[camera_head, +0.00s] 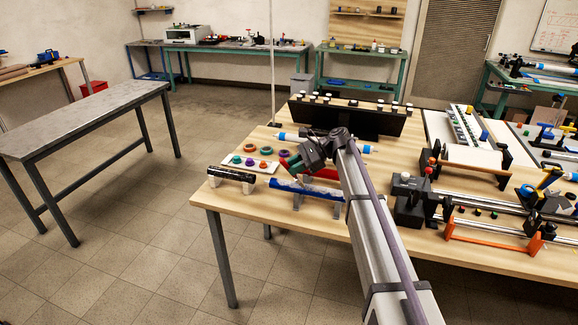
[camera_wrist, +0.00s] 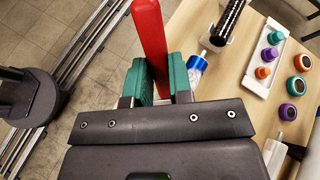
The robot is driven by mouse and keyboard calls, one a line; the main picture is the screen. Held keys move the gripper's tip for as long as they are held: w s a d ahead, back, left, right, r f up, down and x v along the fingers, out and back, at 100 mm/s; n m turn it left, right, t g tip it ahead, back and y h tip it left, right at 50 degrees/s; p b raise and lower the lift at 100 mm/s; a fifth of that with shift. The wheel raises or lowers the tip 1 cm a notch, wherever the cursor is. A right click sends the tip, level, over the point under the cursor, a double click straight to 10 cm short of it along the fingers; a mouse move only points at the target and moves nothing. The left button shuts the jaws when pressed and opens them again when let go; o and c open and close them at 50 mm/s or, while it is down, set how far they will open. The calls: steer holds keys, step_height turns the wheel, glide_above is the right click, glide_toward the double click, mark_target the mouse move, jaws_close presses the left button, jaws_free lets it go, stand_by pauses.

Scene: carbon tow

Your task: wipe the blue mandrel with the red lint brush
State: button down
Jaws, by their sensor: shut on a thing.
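My gripper (camera_wrist: 159,72) has green finger pads and is shut on the red lint brush (camera_wrist: 147,30). The brush's long red body sticks out past the fingers in the wrist view. The blue mandrel (camera_head: 308,188) lies along the front edge of the wooden table on grey supports. In the wrist view one end of the blue mandrel (camera_wrist: 197,72) shows just right of the fingers; the rest is hidden behind them. In the head view my gripper (camera_head: 291,163) is above and behind the mandrel's left half. I cannot tell whether brush and mandrel touch.
A white tray (camera_head: 236,165) with coloured spools lies behind. A black rack (camera_head: 350,115) stands farther back. Machines with rails (camera_head: 480,215) fill the right side. A bare grey table (camera_head: 90,118) stands apart on the left.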

steer(key=s+d, duration=0.4)
steer(key=d, duration=1.3)
steer(key=shift+s+d, duration=0.2)
steer(key=shift+d, duration=0.05)
stand_by(0.9)
steer(key=shift+r, duration=0.1)
step_height(320, 180, up, 6)
steer(key=p, duration=0.6)
step_height(320, 180, up, 3)
steer(key=p, duration=0.3)
